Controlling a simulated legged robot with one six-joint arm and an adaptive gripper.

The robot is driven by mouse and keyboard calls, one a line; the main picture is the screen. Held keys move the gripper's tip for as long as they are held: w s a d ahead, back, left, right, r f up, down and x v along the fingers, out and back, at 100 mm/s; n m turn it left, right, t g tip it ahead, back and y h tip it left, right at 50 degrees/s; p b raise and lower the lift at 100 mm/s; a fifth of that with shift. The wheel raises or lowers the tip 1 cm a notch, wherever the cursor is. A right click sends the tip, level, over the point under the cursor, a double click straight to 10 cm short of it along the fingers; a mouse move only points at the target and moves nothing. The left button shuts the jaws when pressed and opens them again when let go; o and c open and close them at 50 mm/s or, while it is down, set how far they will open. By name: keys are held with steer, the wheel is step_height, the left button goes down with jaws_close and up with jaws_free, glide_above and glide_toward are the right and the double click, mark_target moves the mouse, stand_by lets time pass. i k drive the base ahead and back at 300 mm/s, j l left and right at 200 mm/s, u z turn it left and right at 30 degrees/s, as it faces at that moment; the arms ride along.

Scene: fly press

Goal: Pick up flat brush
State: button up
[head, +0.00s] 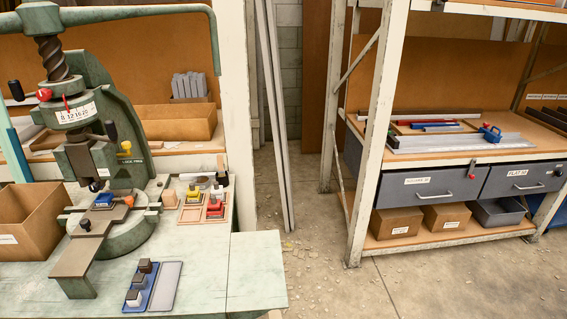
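I cannot clearly make out a flat brush in the head view. A small dark and pale item (200,182) lies at the back of the bench, behind the colored blocks, but it is too small to identify. My gripper is not in view.
A green fly press (118,150) stands on the pale workbench (235,275) at left. Beside it are a cardboard box (30,222), wooden trays with colored blocks (214,208) and a blue tray (138,300). A shelf rack (370,130) with drawers stands right. Floor between is mostly clear.

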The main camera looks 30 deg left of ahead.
mark_target(221, 171)
steer(key=i+l, duration=0.15)
steer(key=i, duration=0.15)
steer(key=i+l+z, duration=0.1)
steer(key=i, duration=0.25)
steer(key=i+u, duration=0.4)
steer(key=i+l+u, duration=0.1)
steer(key=i+u, duration=0.3)
steer(key=i+j+u, duration=0.25)
steer(key=i+u, duration=0.2)
steer(key=i+j+u, duration=0.1)
steer(key=i+u, duration=0.4)
steer(key=i+l+u, duration=0.1)
steer(key=i+u, duration=0.55)
steer(key=i, duration=0.25)
